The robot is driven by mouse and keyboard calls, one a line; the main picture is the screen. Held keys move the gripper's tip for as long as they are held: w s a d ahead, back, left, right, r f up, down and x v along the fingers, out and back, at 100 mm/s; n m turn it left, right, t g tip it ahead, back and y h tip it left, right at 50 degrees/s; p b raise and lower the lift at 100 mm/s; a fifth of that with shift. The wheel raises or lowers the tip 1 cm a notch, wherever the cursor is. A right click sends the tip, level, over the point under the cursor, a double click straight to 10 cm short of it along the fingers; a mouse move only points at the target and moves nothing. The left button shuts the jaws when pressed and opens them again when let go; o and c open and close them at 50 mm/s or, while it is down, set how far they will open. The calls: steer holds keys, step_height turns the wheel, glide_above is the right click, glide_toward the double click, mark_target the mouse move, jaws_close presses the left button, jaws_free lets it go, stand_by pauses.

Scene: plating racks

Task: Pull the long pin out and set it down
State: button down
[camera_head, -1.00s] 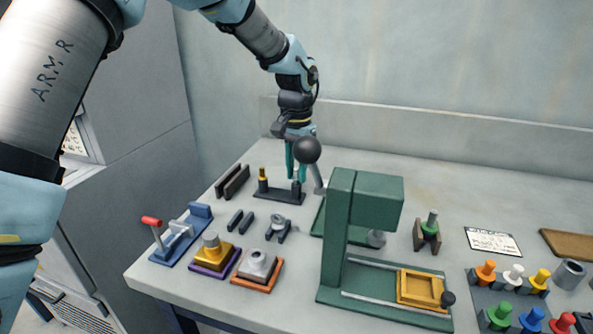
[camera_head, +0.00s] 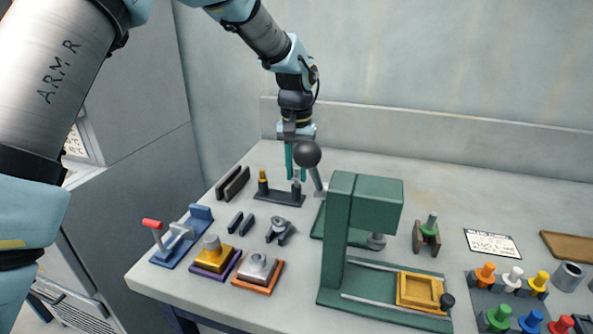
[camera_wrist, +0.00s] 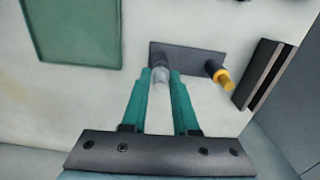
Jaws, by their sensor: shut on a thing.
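A dark rack plate (camera_head: 279,198) lies on the bench, left of the green press. A grey pin (camera_head: 296,188) stands at its right end and a gold-topped pin (camera_head: 263,181) at its left end. My gripper (camera_head: 296,176) points down at the grey pin, its teal fingers shut on the pin's upper part. In the wrist view the grey pin (camera_wrist: 160,75) is between the fingertips, with the plate (camera_wrist: 185,62) behind. The gold pin (camera_wrist: 221,77) stands free of the fingers. I cannot tell whether the grey pin's lower end is still seated in the plate.
The green press (camera_head: 342,235) with its black ball handle (camera_head: 307,153) stands close on the right of my gripper. Dark upright bars (camera_head: 233,184) are left of the rack. Small dark blocks (camera_head: 241,222) and a clamp piece (camera_head: 280,230) lie in front. Bench behind is clear.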

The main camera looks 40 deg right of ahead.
steer(key=shift+r, duration=0.2)
steer(key=shift+r+p, duration=1.4)
steer(key=shift+r, duration=0.1)
